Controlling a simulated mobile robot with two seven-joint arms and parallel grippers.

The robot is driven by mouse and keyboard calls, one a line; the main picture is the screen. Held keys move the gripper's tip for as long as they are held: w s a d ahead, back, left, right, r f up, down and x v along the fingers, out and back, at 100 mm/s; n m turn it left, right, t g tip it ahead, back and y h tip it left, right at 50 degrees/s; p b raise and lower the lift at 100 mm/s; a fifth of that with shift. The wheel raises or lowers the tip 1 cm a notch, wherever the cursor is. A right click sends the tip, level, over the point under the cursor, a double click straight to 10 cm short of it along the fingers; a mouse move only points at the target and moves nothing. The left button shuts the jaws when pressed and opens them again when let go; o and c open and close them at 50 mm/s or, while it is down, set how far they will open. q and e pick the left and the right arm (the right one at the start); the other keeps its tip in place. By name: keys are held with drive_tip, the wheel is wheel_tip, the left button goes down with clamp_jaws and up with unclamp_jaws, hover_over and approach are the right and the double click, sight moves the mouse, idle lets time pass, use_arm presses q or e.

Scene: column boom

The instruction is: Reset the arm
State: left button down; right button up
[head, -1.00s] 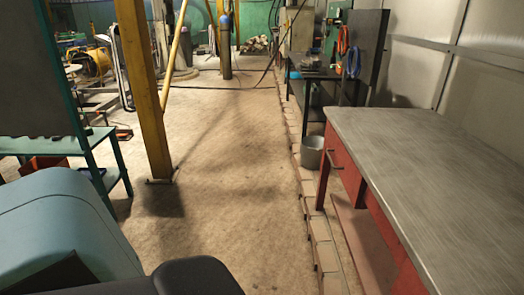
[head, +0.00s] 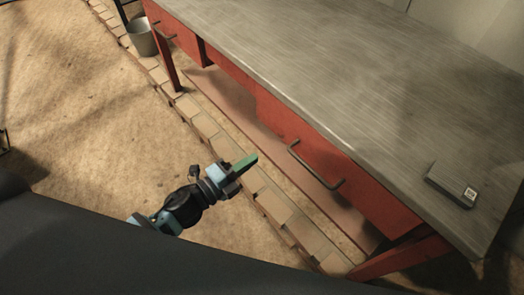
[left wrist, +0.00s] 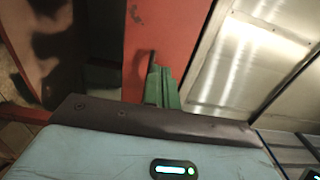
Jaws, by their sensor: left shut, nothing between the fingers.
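My left gripper (head: 244,164) shows in the head view, low in front of the red workbench and above the brick edging. Its green fingers are shut with nothing between them, and they are apart from the bench. In the left wrist view the green fingers (left wrist: 162,85) are together in front of a red panel of the bench (left wrist: 160,30). My right gripper is in neither view.
The workbench has a grey metal top (head: 330,60) and a red drawer (head: 320,160) with a handle. A small dark box (head: 452,185) lies on the top at the right. A metal bucket (head: 141,38) stands by the far leg. The floor (head: 90,130) at left is clear.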

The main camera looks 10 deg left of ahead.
use_arm(q)
drive_tip(key=shift+v, duration=0.8)
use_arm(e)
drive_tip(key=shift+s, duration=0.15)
